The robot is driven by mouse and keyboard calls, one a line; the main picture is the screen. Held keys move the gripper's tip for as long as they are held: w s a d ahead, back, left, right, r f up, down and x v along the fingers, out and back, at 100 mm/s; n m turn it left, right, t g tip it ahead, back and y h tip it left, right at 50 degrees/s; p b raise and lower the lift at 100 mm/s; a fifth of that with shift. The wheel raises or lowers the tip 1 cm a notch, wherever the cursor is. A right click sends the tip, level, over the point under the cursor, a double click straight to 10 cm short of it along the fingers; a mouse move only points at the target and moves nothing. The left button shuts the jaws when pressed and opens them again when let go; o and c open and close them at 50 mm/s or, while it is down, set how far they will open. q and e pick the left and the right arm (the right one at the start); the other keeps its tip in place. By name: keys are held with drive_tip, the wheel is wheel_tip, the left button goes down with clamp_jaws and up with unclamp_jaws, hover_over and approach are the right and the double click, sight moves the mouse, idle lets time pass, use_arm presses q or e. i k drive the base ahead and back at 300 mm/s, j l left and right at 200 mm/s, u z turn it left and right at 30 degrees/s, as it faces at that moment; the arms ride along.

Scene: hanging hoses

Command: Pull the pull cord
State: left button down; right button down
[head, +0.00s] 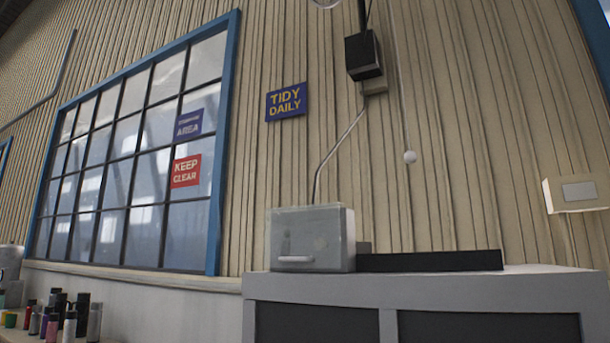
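A thin pale pull cord (400,80) hangs down from above the top edge of the head view, right of centre. A small white ball (410,157) is at its lower end. The ball hangs in front of the ribbed beige wall, above the grey cabinet. The cord's upper end is out of view. Neither of my grippers shows in the head view, and nothing is seen touching the cord or ball.
A grey cabinet (480,291) stands below the cord, with a metal box (335,225) and a long dark bar (430,261) on top. A black box (362,55) hangs left of the cord. Several bottles (75,312) stand at lower left.

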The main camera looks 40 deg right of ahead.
sight(410, 158)
drive_tip(key=l+z, duration=0.1)
drive_tip(key=z, duration=1.05)
